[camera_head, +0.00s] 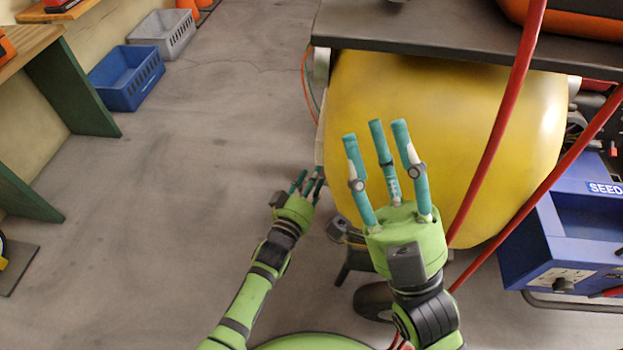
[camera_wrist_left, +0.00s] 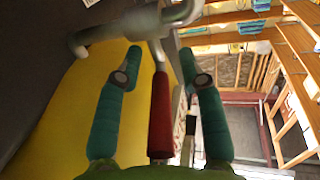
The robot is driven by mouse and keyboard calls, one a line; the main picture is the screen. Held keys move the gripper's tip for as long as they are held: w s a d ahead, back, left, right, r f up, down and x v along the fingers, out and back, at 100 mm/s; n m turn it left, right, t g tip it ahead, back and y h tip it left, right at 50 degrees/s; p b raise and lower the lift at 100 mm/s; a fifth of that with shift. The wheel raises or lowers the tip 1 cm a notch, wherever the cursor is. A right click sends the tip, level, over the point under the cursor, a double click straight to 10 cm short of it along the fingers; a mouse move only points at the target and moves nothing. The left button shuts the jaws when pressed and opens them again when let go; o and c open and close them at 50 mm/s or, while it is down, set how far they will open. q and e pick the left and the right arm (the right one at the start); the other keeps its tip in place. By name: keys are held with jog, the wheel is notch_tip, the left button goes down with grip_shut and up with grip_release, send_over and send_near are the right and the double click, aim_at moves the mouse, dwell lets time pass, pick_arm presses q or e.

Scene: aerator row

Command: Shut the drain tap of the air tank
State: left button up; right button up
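The yellow air tank (camera_head: 455,130) fills the middle right of the head view, and its side shows yellow in the left wrist view (camera_wrist_left: 58,112). In the left wrist view a pale metal tap (camera_wrist_left: 135,27) has a red-sleeved lever (camera_wrist_left: 161,115) pointing back toward my palm, seemingly crosswise to its pipe. My left gripper (camera_head: 308,176) is at the tank's left side; its two visible fingers (camera_wrist_left: 160,62) stand open on either side of the lever, with gaps. Contact with the palm cannot be told. My right gripper (camera_head: 378,130) is open and empty in front of the tank.
A dark shelf (camera_head: 430,42) overhangs the tank. Red hoses (camera_head: 500,120) hang on the right, near a blue machine (camera_head: 570,225). Blue (camera_head: 126,78) and grey (camera_head: 163,35) crates stand far left. The floor left of the tank is clear.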

pick_arm(q)
jog(key=v, duration=1.2)
